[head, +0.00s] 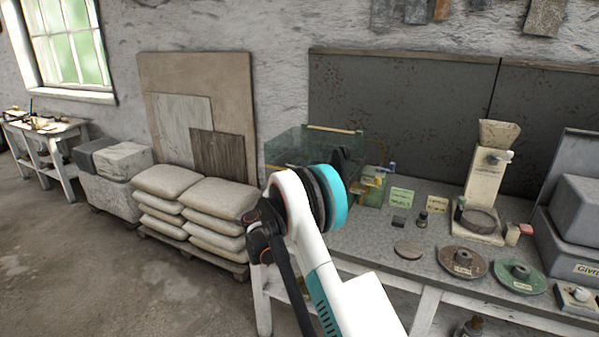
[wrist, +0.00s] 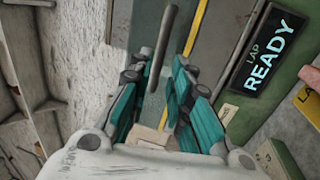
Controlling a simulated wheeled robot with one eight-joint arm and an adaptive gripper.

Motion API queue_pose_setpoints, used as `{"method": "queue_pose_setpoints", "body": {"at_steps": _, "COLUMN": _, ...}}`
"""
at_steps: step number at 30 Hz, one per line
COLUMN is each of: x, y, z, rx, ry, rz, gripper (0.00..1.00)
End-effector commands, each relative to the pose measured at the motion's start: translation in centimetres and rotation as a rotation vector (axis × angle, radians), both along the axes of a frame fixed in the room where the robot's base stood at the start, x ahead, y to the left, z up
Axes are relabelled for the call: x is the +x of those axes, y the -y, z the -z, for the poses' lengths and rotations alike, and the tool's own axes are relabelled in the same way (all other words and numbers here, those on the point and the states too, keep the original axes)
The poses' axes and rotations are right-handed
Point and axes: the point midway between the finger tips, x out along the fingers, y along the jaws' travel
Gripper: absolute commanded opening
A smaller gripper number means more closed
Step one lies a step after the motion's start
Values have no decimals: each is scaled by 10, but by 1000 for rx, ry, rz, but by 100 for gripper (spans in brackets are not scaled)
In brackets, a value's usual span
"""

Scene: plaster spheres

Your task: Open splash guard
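The splash guard (head: 290,148) is a clear greenish panel box on the green lapping machine (head: 371,192) at the bench's far left end. A brass-coloured strip (head: 335,129) runs along its top. My arm hides part of the machine in the head view. In the wrist view, my gripper (wrist: 160,78) is open, with teal-padded fingers apart. A grey rod (wrist: 162,45) reaches down toward the gap between the fingertips; I cannot tell whether it touches them. A yellow strip (wrist: 181,62) lies beside it, near the right finger.
A dark display (wrist: 268,50) reading "LAP READY" is on the machine right of the fingers. Grinding discs (head: 463,262) and a hopper device (head: 490,180) stand on the bench to the right. Stacked sacks (head: 205,205) on a pallet are to the left. Floor at left is clear.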

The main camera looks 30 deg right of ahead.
Motion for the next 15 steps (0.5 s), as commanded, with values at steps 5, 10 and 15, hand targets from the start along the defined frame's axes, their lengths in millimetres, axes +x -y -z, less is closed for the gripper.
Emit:
{"method": "queue_pose_setpoints", "body": {"at_steps": 5, "x": 21, "y": 28, "z": -5, "rx": 0, "ry": 0, "rz": 2, "gripper": 19}}
{"method": "queue_pose_setpoints", "body": {"at_steps": 10, "x": 35, "y": 46, "z": -10, "rx": 0, "ry": -1, "rz": 1, "gripper": 19}}
{"method": "queue_pose_setpoints", "body": {"at_steps": 15, "x": 43, "y": 54, "z": -13, "rx": 0, "ry": 0, "rz": -1, "gripper": 19}}
